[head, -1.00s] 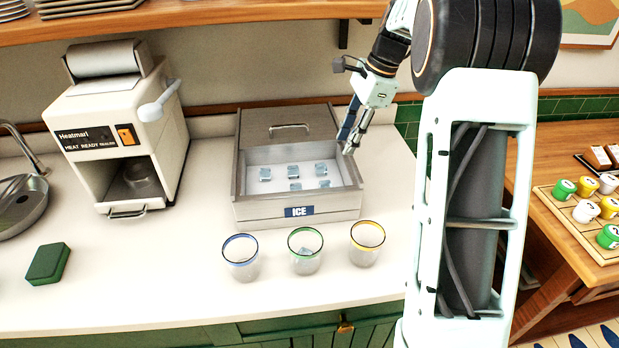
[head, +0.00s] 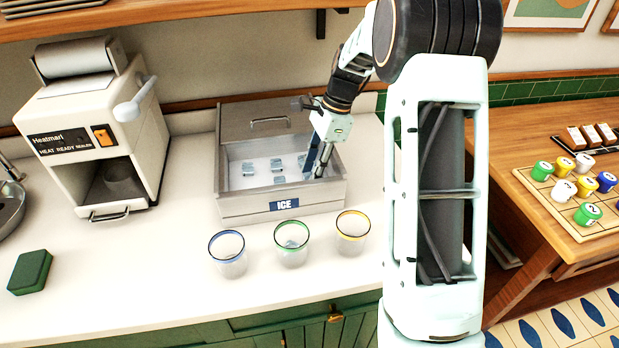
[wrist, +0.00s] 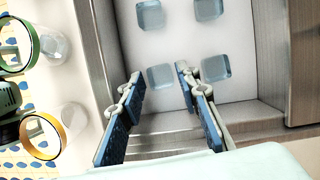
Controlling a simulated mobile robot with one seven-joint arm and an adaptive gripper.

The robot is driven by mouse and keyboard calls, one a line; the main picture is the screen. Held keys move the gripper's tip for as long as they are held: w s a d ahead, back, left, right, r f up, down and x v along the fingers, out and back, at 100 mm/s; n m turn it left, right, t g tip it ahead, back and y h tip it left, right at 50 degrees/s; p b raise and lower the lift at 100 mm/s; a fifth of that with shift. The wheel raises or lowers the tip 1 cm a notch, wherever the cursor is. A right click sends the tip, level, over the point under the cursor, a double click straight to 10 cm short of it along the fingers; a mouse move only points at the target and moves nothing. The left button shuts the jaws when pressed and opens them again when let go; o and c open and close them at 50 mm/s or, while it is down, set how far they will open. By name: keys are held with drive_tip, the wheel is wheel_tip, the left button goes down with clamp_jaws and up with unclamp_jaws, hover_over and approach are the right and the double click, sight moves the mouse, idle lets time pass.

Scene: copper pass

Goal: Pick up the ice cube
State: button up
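Several pale blue ice cubes (head: 276,163) lie apart on the white floor of the grey ICE bin (head: 240,207), whose lid is slid back. In the wrist view, two cubes are nearest my fingers: one at the left (wrist: 161,77) and one at the right (wrist: 215,68). Two more lie farther off, one of them near the top (wrist: 208,10). My gripper (head: 314,172) is over the right part of the bin, fingers pointing down. In the wrist view its blue-padded fingers (wrist: 163,82) are spread wide, with no cube gripped.
Three glasses stand before the bin, with blue (head: 228,254), green (head: 292,243) and yellow (head: 352,232) rims; a cube seems to be in the green-rimmed one. A sealing machine (head: 95,130) stands left. The bin walls border my gripper closely.

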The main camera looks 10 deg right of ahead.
sight(305, 177)
drive_tip(key=shift+a+f, duration=0.1)
drive_tip(key=shift+f, duration=0.15)
drive_tip(key=c, duration=0.6)
drive_tip(key=shift+r, duration=0.15)
drive_tip(key=shift+r, duration=0.25)
drive_tip(key=r, duration=0.3)
drive_tip(key=shift+s+a, duration=0.1)
drive_tip(key=shift+s, duration=0.1)
drive_tip(key=shift+s+a+r+b, duration=0.35)
drive_tip(key=shift+s+a+r, duration=0.35)
drive_tip(key=shift+s+r, duration=1.15)
drive_tip(key=shift+s+a+r+b, duration=0.35)
drive_tip(key=shift+s+a+r, duration=0.65)
drive_tip(key=shift+s, duration=1.45)
drive_tip(key=shift+s+a+r+b, duration=0.4)
drive_tip(key=shift+s+r, duration=1.4)
drive_tip(key=shift+s, duration=0.35)
